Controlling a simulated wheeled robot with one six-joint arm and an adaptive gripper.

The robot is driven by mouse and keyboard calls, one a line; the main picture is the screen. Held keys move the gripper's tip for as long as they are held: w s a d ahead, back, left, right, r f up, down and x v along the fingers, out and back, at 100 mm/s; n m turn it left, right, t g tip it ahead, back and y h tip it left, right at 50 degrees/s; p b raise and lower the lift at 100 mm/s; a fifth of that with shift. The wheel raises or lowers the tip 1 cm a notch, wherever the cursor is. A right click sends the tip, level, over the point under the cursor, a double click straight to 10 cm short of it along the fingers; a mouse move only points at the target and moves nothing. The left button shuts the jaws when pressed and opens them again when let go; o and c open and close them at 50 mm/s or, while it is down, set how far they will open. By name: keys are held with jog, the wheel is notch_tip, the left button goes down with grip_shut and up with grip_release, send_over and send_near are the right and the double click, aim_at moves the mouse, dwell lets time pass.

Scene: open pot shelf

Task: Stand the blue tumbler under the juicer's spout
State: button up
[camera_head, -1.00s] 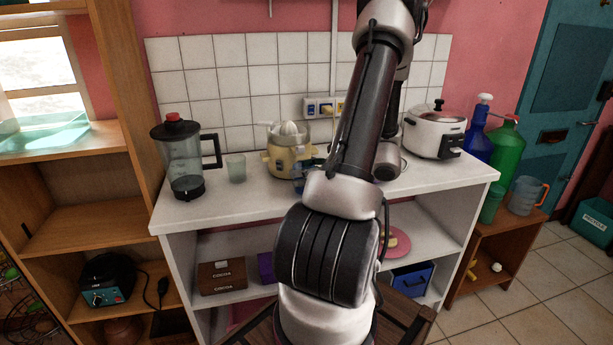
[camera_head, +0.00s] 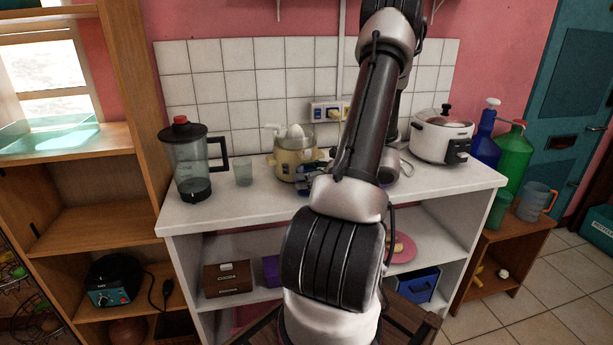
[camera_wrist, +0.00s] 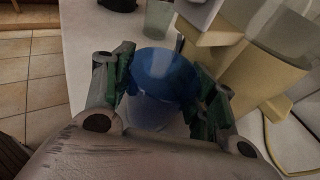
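The blue tumbler (camera_wrist: 165,78) is upright between the two fingers of my gripper (camera_wrist: 168,88) in the wrist view, its open rim facing the camera. The green-padded fingers meet its left and right sides, so the gripper looks shut on it. The cream-yellow juicer (camera_wrist: 240,75) is close on its right; a yellow ledge juts out just beyond the tumbler. In the head view the juicer (camera_head: 294,160) stands on the white counter, and my gripper (camera_head: 308,183) is at its front, partly hidden by my arm. I cannot tell whether the tumbler touches the counter.
A pale green glass (camera_head: 243,173) and a blender (camera_head: 190,160) stand left of the juicer; the glass also shows beyond the tumbler in the wrist view (camera_wrist: 158,20). A white cooker (camera_head: 440,137) stands at the right. The counter's front edge is near.

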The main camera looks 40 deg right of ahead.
jog(key=shift+o, duration=0.9)
jog(key=v, duration=1.2)
